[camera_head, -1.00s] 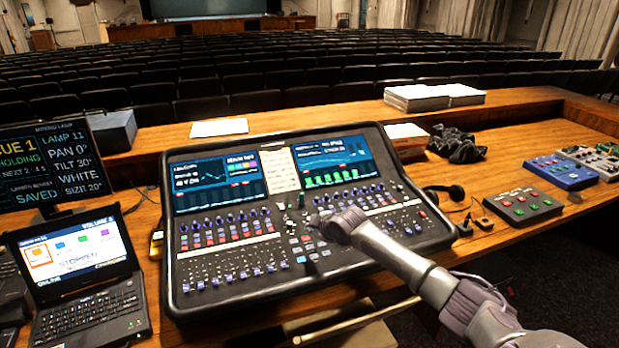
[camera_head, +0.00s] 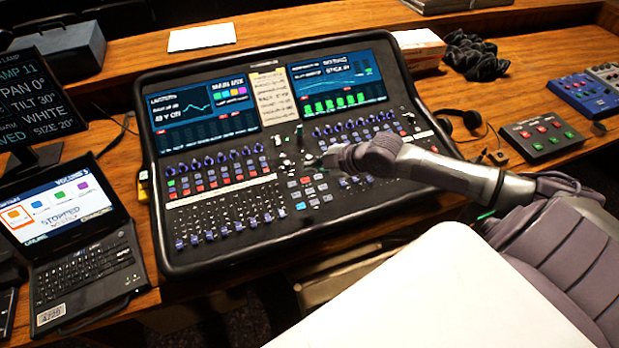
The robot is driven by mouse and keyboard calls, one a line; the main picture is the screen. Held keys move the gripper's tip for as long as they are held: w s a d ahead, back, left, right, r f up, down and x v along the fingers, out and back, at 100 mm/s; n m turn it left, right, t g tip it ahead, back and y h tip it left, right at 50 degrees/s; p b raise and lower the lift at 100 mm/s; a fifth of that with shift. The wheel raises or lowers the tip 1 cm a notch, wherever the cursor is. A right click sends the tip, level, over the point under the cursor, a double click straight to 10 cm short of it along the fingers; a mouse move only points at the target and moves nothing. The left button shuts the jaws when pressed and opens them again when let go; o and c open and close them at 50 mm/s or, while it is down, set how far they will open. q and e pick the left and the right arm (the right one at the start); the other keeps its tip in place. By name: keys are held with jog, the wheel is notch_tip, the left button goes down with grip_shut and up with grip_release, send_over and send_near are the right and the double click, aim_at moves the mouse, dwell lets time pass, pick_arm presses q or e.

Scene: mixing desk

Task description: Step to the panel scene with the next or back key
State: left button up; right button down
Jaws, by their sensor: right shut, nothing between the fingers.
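The mixing desk (camera_head: 157,207) is a black console with a left screen (camera_head: 205,112) and a right screen (camera_head: 338,82). A pale label strip (camera_head: 270,97) sits between the screens. Small keys (camera_head: 300,206), some lit, fill the middle section below. My right gripper (camera_head: 327,158) reaches in from the right, shut and empty, with its tips over the upper middle keys. I cannot tell whether they touch a key. The hand hides some keys and knobs under it. The screens' small text is too blurred to read fully. My left gripper is not in view.
A laptop (camera_head: 85,268) and a dark monitor (camera_head: 40,100) stand left of the desk. Headphones (camera_head: 471,118), a small button box (camera_head: 541,136) and a blue box (camera_head: 584,95) lie to the right. A paper sheet (camera_head: 202,37) lies behind.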

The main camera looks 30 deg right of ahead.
jog(key=b, duration=0.7)
send_over(310, 191)
jog(key=s, duration=0.1)
notch_tip(310, 191, down, 8)
jog(key=shift+s+r, duration=0.1)
jog(key=shift+r, duration=0.05)
pick_arm(q)
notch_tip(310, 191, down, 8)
jog(key=b, duration=0.1)
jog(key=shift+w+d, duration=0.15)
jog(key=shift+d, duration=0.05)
pick_arm(e)
jog(key=shift+f, duration=0.6)
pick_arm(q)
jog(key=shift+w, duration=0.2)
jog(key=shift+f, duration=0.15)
pick_arm(e)
jog(key=shift+f, duration=0.15)
pick_arm(q)
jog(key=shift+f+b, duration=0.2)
jog(key=shift+b, duration=0.15)
pick_arm(e)
jog(key=shift+f, duration=0.25)
